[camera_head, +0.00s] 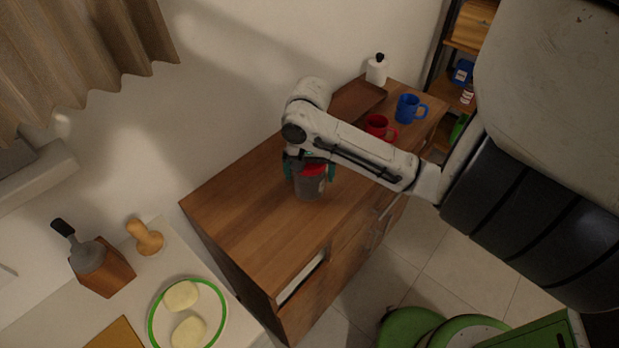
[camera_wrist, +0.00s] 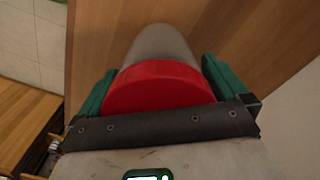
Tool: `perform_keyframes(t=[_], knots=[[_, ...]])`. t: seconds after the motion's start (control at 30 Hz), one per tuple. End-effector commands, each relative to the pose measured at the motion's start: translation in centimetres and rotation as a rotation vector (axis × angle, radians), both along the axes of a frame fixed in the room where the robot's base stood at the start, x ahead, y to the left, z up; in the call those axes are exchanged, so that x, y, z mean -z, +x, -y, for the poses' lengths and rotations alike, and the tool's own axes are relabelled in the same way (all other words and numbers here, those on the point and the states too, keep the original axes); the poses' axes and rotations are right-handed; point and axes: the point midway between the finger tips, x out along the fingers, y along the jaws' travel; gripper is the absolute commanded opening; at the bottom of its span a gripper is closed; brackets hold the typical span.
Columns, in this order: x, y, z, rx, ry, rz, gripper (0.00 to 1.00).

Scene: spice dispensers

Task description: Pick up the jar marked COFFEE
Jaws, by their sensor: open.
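A dark grey jar (camera_head: 310,184) with a red lid stands on the wooden cabinet; any COFFEE marking is too small to read. A small pale label patch shows on its side. My gripper (camera_head: 310,170) is over the jar, its green fingers on either side of the lid. In the wrist view, my gripper (camera_wrist: 160,88) is open, with the red lid and grey body of the jar (camera_wrist: 160,45) between the fingers. Whether the fingers touch the lid, I cannot tell.
A red mug (camera_head: 378,126) and a blue mug (camera_head: 408,108) stand on the cabinet top (camera_head: 235,215) beyond my arm. A white bottle (camera_head: 376,70) and a brown tray (camera_head: 358,98) are at the back. The cabinet's near left part is clear.

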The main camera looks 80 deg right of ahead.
Motion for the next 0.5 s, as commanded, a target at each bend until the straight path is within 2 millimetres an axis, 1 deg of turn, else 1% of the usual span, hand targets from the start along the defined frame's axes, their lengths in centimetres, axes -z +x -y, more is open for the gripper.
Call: perform_keyframes(t=[0.17, 0.5], knots=[[0.02, 0.01, 0.00, 0.000, 0.000, 0.001, 1.00], [0.00, 0.02, 0.00, 0.000, 0.000, 0.001, 0.68]])
